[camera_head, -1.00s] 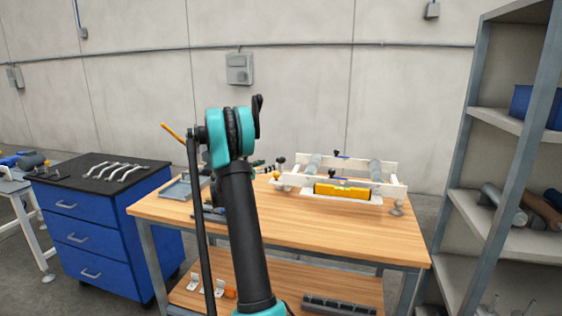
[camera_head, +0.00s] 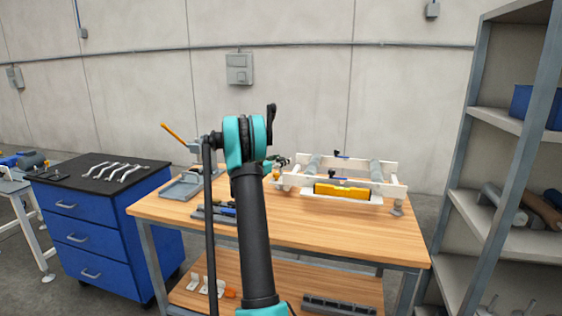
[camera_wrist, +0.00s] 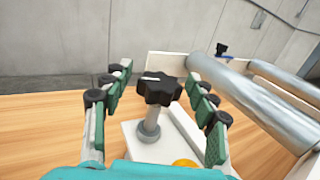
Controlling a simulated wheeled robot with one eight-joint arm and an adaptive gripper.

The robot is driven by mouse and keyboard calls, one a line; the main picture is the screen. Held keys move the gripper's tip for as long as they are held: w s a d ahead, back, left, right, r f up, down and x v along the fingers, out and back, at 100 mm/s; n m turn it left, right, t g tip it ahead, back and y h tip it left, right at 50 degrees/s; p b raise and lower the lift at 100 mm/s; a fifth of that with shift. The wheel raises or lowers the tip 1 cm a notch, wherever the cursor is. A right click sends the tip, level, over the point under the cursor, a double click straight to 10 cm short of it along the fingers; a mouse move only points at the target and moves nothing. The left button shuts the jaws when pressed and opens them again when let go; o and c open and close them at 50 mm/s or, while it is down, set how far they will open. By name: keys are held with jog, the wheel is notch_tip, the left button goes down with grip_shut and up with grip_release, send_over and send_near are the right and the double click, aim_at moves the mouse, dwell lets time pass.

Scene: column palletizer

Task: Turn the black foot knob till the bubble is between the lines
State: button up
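The black foot knob (camera_wrist: 160,88) is star-shaped with a white mark on top. It sits on a grey threaded post at the near corner of the white roller frame (camera_wrist: 186,128), which also shows in the head view (camera_head: 295,181). My gripper (camera_wrist: 158,80) is open, with its green-padded fingers on both sides of the knob and visible gaps between. In the head view my gripper (camera_head: 277,161) is small at the frame's left end, and the knob is not clear there. A yellow level (camera_head: 341,191) lies along the frame's front; its bubble and lines are too small to read.
Grey rollers (camera_head: 376,172) lie across the frame, with other black knobs (camera_head: 337,153) on it. A grey tray (camera_head: 181,187) and tools stand on the wooden table (camera_head: 330,232) to the left. The table's front right is clear. A shelf rack (camera_head: 500,140) stands right.

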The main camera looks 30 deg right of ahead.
jog(key=c, duration=1)
jog(key=shift+s+n+t, duration=0.1)
jog(key=shift+n+t, duration=0.5)
jog(key=shift+t, duration=0.3)
jog(key=shift+c, duration=0.2)
jog(key=shift+n+t+y, duration=1)
jog(key=shift+n+t, duration=0.1)
jog(key=shift+t, duration=0.4)
jog(key=o, duration=1.2)
jog(key=v, duration=1.2)
